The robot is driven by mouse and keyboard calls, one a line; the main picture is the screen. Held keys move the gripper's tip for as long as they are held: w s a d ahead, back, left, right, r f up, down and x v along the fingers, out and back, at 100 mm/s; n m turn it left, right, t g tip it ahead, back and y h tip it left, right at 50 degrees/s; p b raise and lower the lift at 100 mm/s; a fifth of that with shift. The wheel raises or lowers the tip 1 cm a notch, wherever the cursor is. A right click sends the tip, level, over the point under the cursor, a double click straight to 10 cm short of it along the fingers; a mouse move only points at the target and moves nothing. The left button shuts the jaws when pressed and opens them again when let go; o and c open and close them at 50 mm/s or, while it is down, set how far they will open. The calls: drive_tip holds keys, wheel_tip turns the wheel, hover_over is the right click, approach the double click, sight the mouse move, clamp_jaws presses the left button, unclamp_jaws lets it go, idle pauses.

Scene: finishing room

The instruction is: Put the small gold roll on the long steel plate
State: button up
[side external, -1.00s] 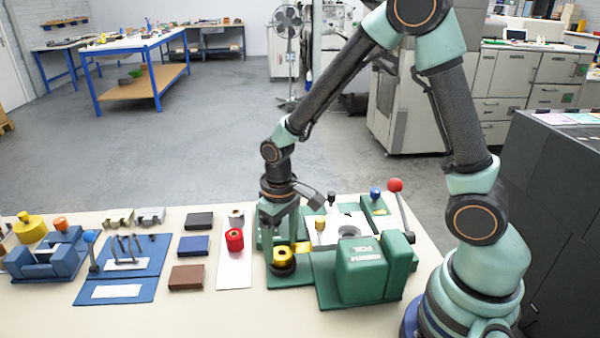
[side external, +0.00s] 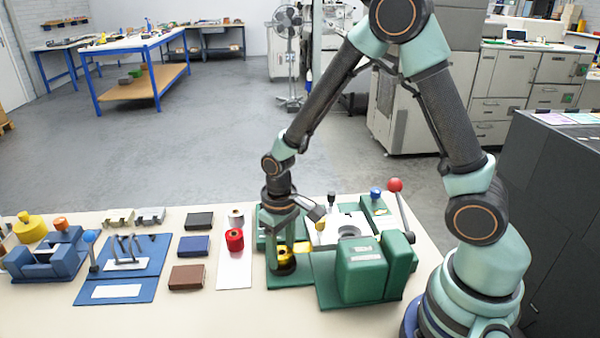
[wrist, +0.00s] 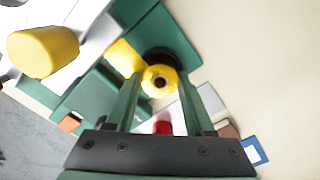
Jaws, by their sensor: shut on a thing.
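The small gold roll (side external: 284,251) sits low at the dark round seat on the front left of the green machine. My gripper (side external: 282,262) points straight down with its fingers around the roll, shut on it. In the wrist view the roll (wrist: 160,78) shows its dark centre hole between the fingertips of my gripper (wrist: 160,88). The fingers hide part of the roll in the side view. The long steel plate (side external: 234,272) lies left of the machine. It carries a red roll (side external: 235,239) and a silver roll (side external: 236,218) behind it.
The green machine (side external: 362,270) with a red-knobbed lever stands right of my gripper. A yellow block (side external: 303,248) is close beside the roll. Black, blue and brown boxes (side external: 187,278) lie left of the plate. The plate's front part is bare.

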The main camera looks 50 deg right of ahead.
sight(279, 252)
drive_tip(key=shift+r, duration=3.7)
drive_tip(key=shift+w+a+r, duration=0.15)
drive_tip(key=shift+w+r, duration=0.1)
drive_tip(key=shift+w, duration=0.05)
drive_tip(key=w+a+r, duration=0.7)
drive_tip(key=r, duration=0.4)
drive_tip(key=f, duration=1.9)
drive_tip(key=shift+s+a+f, duration=0.1)
drive_tip(key=shift+a+f, duration=0.15)
drive_tip(key=shift+f, duration=0.1)
drive_tip(key=shift+f, duration=0.15)
drive_tip(key=o, duration=1.2)
drive_tip(key=shift+o, duration=0.2)
